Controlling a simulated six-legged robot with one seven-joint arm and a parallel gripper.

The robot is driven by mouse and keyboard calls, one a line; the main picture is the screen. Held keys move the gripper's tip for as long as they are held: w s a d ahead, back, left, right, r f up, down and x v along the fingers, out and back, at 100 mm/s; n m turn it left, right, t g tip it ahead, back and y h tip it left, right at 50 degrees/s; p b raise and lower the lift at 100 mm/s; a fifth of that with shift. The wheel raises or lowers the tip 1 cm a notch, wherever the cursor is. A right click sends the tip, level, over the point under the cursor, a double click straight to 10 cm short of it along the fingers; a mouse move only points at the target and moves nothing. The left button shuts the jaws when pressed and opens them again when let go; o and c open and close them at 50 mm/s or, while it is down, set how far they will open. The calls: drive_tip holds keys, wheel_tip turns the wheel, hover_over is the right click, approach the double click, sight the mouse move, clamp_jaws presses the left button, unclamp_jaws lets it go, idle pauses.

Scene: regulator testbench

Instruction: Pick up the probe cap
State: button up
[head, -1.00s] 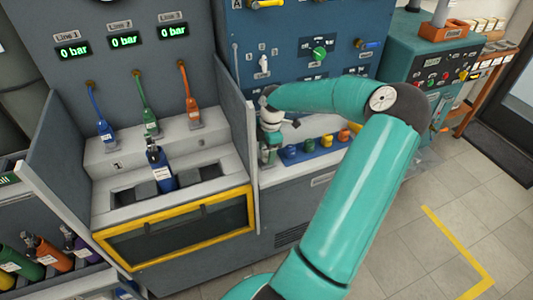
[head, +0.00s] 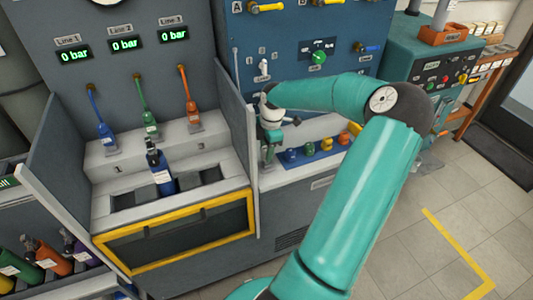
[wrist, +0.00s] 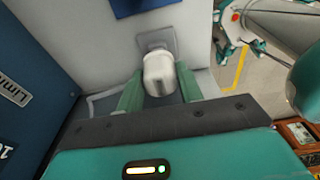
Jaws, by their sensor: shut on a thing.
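The probe cap appears to be the white, rounded piece (wrist: 159,76) between my two green fingers in the wrist view. My gripper (wrist: 159,92) is shut on it, with one finger on each side. A grey square plate (wrist: 156,38) lies just beyond the white piece; I cannot tell whether they touch. In the head view my gripper (head: 268,157) points down at the left end of the light ledge, beside the grey partition. The white piece cannot be made out there.
The grey partition (head: 236,115) rises close on the left. A blue control panel (head: 300,50) stands behind. A blue bottle (head: 160,170) stands in the left bench.

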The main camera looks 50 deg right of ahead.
drive_tip(key=s+a+r, duration=0.3)
drive_tip(key=s+r, duration=0.7)
drive_tip(key=s, duration=0.3)
drive_tip(key=shift+s+a+r, duration=0.25)
drive_tip(key=shift+a+r, duration=0.1)
drive_tip(key=shift+a, duration=0.05)
